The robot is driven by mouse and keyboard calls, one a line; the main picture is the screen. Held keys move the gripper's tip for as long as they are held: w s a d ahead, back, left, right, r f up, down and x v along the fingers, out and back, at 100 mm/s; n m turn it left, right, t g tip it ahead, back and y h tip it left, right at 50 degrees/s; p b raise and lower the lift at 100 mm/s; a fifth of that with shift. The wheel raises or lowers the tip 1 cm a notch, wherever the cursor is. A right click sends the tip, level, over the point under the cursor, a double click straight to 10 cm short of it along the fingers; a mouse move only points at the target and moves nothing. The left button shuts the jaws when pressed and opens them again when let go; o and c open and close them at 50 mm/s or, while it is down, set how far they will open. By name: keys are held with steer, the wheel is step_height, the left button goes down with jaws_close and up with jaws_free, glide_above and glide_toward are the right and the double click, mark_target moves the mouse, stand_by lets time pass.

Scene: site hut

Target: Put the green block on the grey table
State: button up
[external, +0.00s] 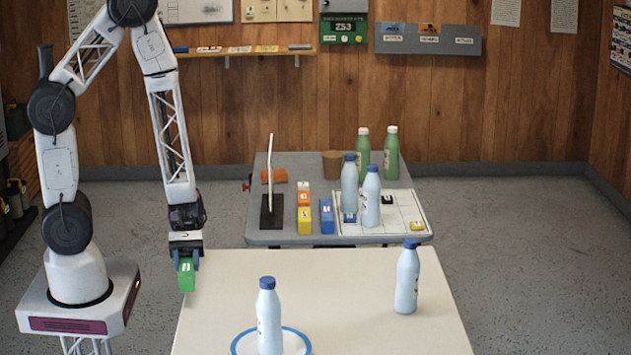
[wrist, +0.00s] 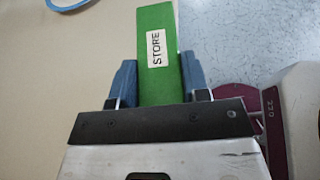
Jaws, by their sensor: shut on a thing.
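The green block (external: 187,276) is held between the blue fingers of my gripper (external: 187,262). In the wrist view the green block (wrist: 158,60) has a white STORE label and sits between both fingers of my gripper (wrist: 160,82). In the external view it is at the left edge of the cream table (external: 330,280); I cannot tell whether it touches the table. The grey table (external: 270,236) stands behind the cream table, farther from the camera.
The grey table bears an upright white rod on a black base (external: 271,215), orange, yellow and blue blocks (external: 327,217), a brown cup (external: 332,164), green bottles (external: 391,155), blue-capped bottles (external: 349,185) and a white grid sheet (external: 405,220). Pale bottles (external: 407,280) stand on the cream table, one on a blue-rimmed plate (external: 238,346).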

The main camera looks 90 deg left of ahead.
mark_target(299, 303)
steer(key=w+a+n+t+y, duration=0.1)
steer(key=w+n+t, duration=0.1)
steer(key=w, duration=0.7)
steer(key=w+a+n+t+y, duration=0.1)
steer(key=w+n+t, duration=0.1)
steer(key=w, duration=0.8)
steer(key=w+a+f+n+t+y, duration=0.1)
steer(key=w+a+n+t, duration=0.1)
steer(key=w, duration=0.8)
steer(key=shift+w+a+f+n+t, duration=0.1)
steer(key=shift+w+n+t, duration=0.15)
steer(key=shift+t, duration=0.35)
steer(key=w+r+n+t+y, duration=0.1)
steer(key=w+n+t+y, duration=0.1)
steer(key=w, duration=1)
steer(key=w+a+r+n+t+y, duration=0.1)
steer(key=w+n+y, duration=0.3)
steer(key=w, duration=0.8)
steer(key=shift+w+a+r+n+t+y, duration=0.2)
steer(key=shift+w+r+n+t+y, duration=0.2)
steer(key=shift+t, duration=0.2)
steer(key=shift+s, duration=0.15)
